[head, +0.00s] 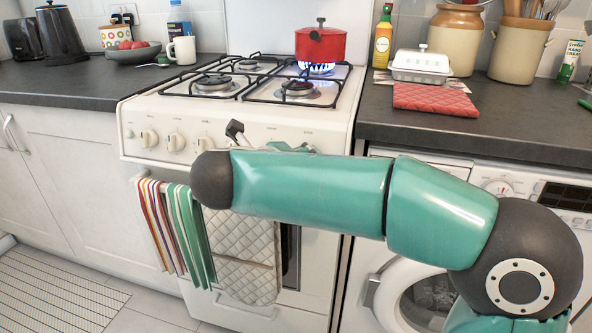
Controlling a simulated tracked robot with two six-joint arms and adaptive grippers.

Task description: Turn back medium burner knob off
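A white stove (140,110) has a row of cream knobs on its front panel. Visible knobs are a left one (149,138), another (176,142) and a third (204,144); knobs further right are hidden behind my arm. I cannot tell which is the medium burner's. The back right burner has a blue flame (318,68) under a red pot (320,45). My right gripper (236,131) is at the front panel, mostly hidden behind my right arm; only a dark finger part shows, right of the third knob. Its opening and any contact are hidden. My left gripper is out of view.
Striped towels (175,225) and a quilted mitt (248,262) hang on the oven front below my arm. A washer (430,300) stands right. The right counter holds a butter dish (421,65), a red cloth (434,99) and jars. The other burners show no flame.

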